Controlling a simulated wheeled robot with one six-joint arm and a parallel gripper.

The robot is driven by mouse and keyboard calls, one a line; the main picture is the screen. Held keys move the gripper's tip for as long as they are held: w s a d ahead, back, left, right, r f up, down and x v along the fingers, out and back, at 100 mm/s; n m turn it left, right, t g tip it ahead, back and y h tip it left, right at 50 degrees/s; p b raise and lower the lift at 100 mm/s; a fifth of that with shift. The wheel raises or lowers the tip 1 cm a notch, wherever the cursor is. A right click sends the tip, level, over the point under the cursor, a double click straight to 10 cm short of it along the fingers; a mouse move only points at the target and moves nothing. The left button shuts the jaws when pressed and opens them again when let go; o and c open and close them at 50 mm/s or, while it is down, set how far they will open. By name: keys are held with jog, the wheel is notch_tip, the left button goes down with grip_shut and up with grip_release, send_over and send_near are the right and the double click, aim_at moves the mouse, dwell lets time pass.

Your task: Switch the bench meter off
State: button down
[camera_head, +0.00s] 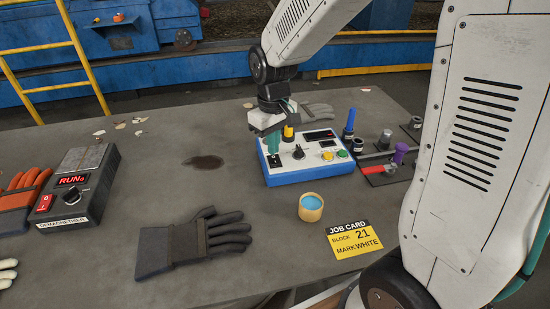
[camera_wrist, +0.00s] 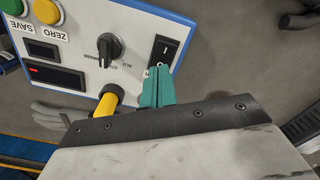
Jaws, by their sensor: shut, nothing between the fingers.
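The bench meter (camera_head: 296,175) is a white-topped box with blue sides, standing on the grey bench in the head view. Its panel (camera_wrist: 135,45) fills the upper left of the wrist view, with a black rocker switch (camera_wrist: 163,52), a black knob (camera_wrist: 107,46) and a yellow plug (camera_wrist: 104,102). One dark window (camera_wrist: 52,75) shows a red strip. My gripper (camera_head: 273,150) is over the panel's left end, at the rocker. Its teal fingers (camera_wrist: 156,75) are shut and empty, tips at the rocker's near edge. I cannot tell whether they touch it.
Left stands a demagnetiser (camera_head: 83,185) reading RUN, with a red switch. A tool tray (camera_head: 385,172) is right of the meter.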

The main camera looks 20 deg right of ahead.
aim_at(279, 162)
notch_tip(279, 162, up, 6)
jog(key=shift+f, duration=0.1)
dwell(0.5)
dwell(0.4)
jog(key=s, duration=0.2)
jog(key=shift+s+d+f+m+g, duration=0.15)
jog(key=shift+s+f+m+g, duration=0.2)
jog(key=shift+s+m+g, duration=0.05)
jog(key=s+d+r+m+t, duration=0.1)
jog(key=s+r, duration=0.2)
jog(key=s, duration=0.7)
jog(key=s+d+r+m+t, duration=0.1)
jog(key=s+r, duration=0.3)
jog(key=s, duration=0.7)
jog(key=shift+d+r+m, duration=0.15)
jog(key=shift+d+m, duration=0.3)
jog(key=shift+m, duration=0.05)
jog(key=shift+s, duration=0.1)
